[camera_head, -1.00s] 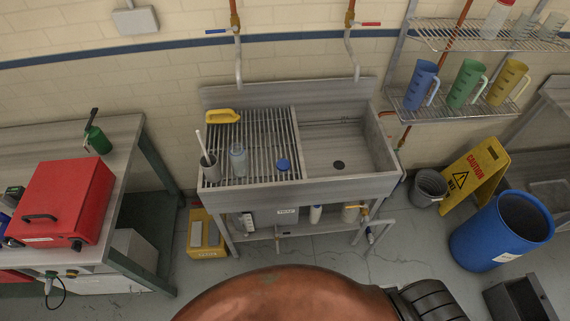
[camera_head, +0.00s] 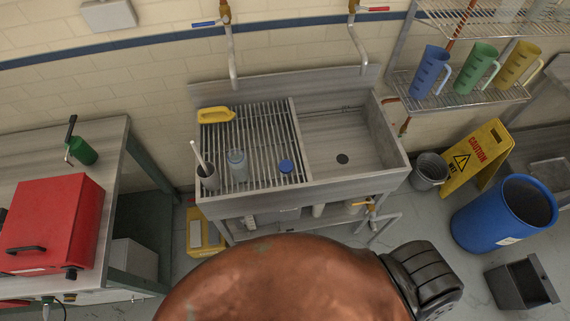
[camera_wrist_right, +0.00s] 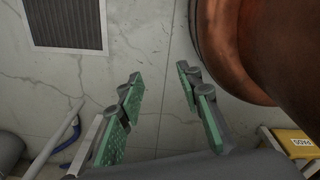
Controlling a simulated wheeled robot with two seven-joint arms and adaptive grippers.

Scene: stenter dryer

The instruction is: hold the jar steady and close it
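A clear bluish jar (camera_head: 237,165) stands upright and open-topped on the slatted drainboard of the sink. A blue lid (camera_head: 286,166) lies on the slats to its right, apart from it. My right gripper (camera_wrist_right: 160,90) shows in the right wrist view with its two green-padded fingers spread and nothing between them, above the floor. No gripper shows in the head view, and my left gripper is not in any view. Both grippers are away from the jar and the lid.
A grey cup with a white stick (camera_head: 208,178) stands left of the jar, and a yellow-handled brush (camera_head: 215,114) lies behind it. A copper-coloured rounded body (camera_head: 280,285) fills the lower foreground. A blue barrel (camera_head: 480,220) stands at right.

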